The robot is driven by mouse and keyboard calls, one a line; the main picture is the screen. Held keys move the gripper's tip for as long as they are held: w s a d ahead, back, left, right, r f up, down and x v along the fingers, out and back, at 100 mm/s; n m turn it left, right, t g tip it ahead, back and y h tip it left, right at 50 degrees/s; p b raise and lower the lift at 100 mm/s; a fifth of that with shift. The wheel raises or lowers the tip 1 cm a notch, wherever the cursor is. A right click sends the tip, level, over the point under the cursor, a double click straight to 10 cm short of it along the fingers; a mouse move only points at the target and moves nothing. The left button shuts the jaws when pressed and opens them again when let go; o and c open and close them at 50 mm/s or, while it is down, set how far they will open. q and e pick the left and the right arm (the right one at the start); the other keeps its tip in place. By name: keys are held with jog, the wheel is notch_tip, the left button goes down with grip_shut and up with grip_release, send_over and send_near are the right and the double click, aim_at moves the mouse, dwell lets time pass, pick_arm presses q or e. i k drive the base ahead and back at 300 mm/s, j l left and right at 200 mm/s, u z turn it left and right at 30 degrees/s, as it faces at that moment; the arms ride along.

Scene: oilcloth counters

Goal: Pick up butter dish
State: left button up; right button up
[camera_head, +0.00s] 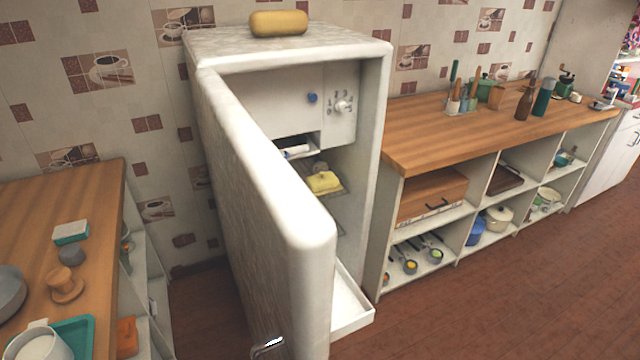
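A small yellow dish-like object (324,181), which looks like the butter dish, sits on a shelf inside the open fridge (376,130). A knob-like part shows just above it. The fridge door (262,165) is swung open toward me and hides the left part of the interior. Neither of my grippers is in view.
A yellow rounded block (279,22) lies on top of the fridge. A wooden counter (420,125) with open shelves, bottles and utensils stands to the right. Another wooden counter (100,215) stands to the left. Brown floor (480,300) is clear at the lower right.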

aim_at(322, 183)
jog(key=l+u, duration=0.35)
jog(key=l, duration=0.8)
jog(key=u, duration=0.35)
jog(key=i+l+u, duration=0.25)
jog(key=u, duration=0.15)
jog(key=i+l+u, duration=0.25)
jog(key=l+u, duration=0.15)
jog(key=i+l+u, duration=0.15)
jog(key=l+u, duration=0.25)
